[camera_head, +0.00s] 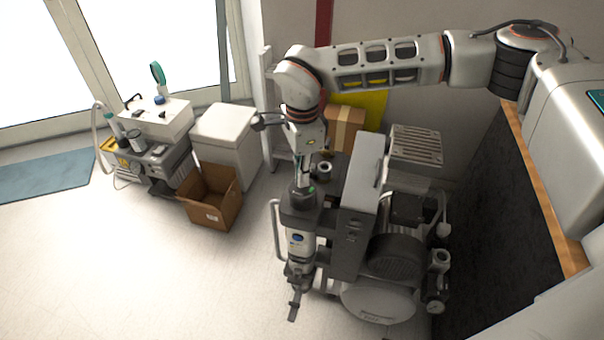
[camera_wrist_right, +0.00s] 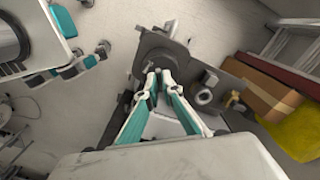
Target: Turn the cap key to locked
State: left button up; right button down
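The cap (camera_head: 302,195) is a dark round top on a white upright cylinder (camera_head: 299,242) at the front left of the compressor. In the right wrist view the dark cap (camera_wrist_right: 163,52) lies just past my fingertips. My right gripper (camera_head: 303,183) points down onto the cap from above. In the wrist view the right gripper (camera_wrist_right: 159,73) has its fingertips nearly together at the cap. The key is mostly hidden between the fingertips, and its turned position cannot be read. My left gripper cannot be made out.
The compressor's grey box (camera_head: 357,215) and round motor (camera_head: 393,258) stand close on the right. A cardboard box (camera_head: 328,127) and a yellow sheet (camera_head: 370,108) are behind. An open carton (camera_head: 212,198) and a medical cart (camera_head: 150,150) stand left. The front-left floor is clear.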

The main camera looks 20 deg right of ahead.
pick_arm(q)
jog(key=shift+s, duration=0.2)
pick_arm(e)
jog(key=shift+r, duration=0.1)
jog(key=m+p, duration=0.2)
jog(key=shift+r+m, duration=0.15)
jog(key=shift+m, duration=0.15)
jog(key=m+p, duration=0.3)
jog(key=shift+m, duration=0.4)
pick_arm(q)
jog(key=shift+w+d+r+p, duration=0.15)
jog(key=shift+d+r, duration=0.1)
jog(key=shift+r, duration=0.9)
jog(key=shift+d+r+p, duration=0.15)
jog(key=shift+d+r, duration=0.05)
jog(key=shift+r, duration=0.95)
pick_arm(e)
jog(key=shift+f+m, duration=0.2)
jog(key=shift+m, duration=0.6)
jog(key=c, duration=2.2)
grip_release()
